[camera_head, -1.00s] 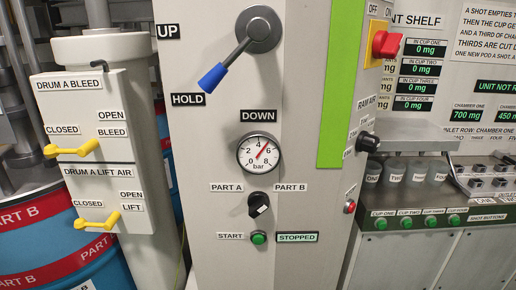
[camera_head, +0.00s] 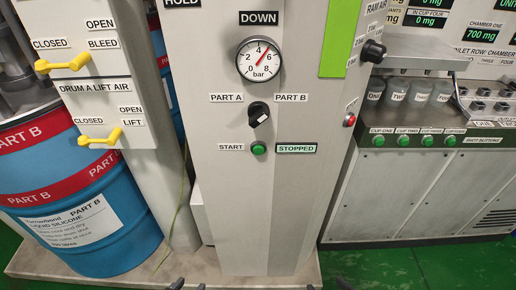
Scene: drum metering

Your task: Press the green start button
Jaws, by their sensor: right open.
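The green start button (camera_head: 258,148) is on the front of the grey cabinet (camera_head: 255,215), between a START label and a lit sign (camera_head: 296,148) reading STOPPED. Above it is a black selector knob (camera_head: 259,114) between the PART A and PART B labels. Small dark tips at the bottom edge appear to be my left gripper (camera_head: 188,285) and my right gripper (camera_head: 327,285). Both are almost wholly cut off by the frame, well below the button and apart from it. My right gripper is open; the left one's opening is unclear.
A pressure gauge (camera_head: 260,60) sits above the knob. A red button (camera_head: 350,120) is on the cabinet's right side. Yellow valve handles (camera_head: 63,62) and a blue and red drum (camera_head: 75,200) are at left. Green shot buttons (camera_head: 403,141) are at right. The space before the start button looks clear.

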